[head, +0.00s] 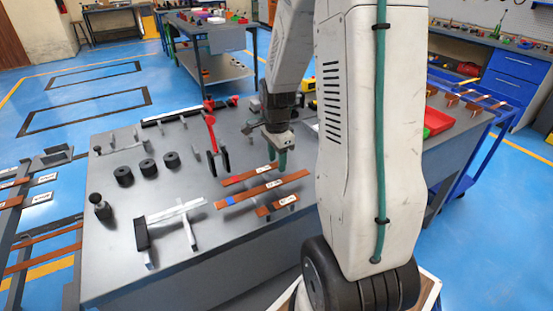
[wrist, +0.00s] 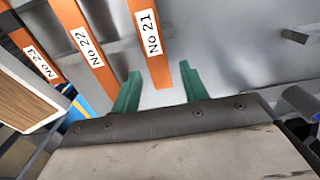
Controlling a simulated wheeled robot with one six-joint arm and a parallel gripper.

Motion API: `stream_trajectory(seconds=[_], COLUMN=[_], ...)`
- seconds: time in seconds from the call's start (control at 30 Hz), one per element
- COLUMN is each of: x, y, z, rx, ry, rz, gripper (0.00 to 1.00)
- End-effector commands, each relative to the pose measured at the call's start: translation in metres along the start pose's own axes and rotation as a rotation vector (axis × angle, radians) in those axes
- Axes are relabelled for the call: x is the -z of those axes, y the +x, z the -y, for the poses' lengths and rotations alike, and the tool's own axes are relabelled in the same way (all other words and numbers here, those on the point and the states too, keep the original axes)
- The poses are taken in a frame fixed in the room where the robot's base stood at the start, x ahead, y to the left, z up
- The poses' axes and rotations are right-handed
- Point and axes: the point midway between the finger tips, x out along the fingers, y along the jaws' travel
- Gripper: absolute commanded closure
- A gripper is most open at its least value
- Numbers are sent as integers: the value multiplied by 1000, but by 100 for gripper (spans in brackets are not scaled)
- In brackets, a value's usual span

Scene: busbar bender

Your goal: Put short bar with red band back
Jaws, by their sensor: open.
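Three flat copper bars with white labels lie side by side on the grey worktable (head: 185,255). The far bar (head: 238,180) reads No 21 in the wrist view (wrist: 158,68); a reddish band seems to show on it, but I cannot be sure. The middle bar (head: 248,195), No 22 (wrist: 72,20), has a blue band near its left end. The short near bar (head: 264,210) appears to be No 23 (wrist: 22,38); its band colour is unclear. My gripper (head: 278,165) is open and empty, its green fingers (wrist: 160,76) on either side of No 21's end.
A metal stand (head: 190,232) with a crossbar is left of the bars. A red-handled tool (head: 211,130), black cylinders (head: 147,166) and a dark-topped post (head: 100,205) stand farther left. A rack with labelled bars (head: 40,198) is at far left. A red tray (head: 437,121) is right.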

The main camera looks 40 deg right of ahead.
Motion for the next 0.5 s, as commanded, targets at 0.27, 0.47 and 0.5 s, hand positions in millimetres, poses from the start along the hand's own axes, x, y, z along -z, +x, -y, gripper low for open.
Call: stream_trajectory(seconds=[0.27,0.47,0.5], x=[0,0,0], y=[-48,-92,-99], z=[1,1,1], rx=[7,6,4], ry=[0,0,0], rz=[-2,-1,-1], gripper=[56,56,56])
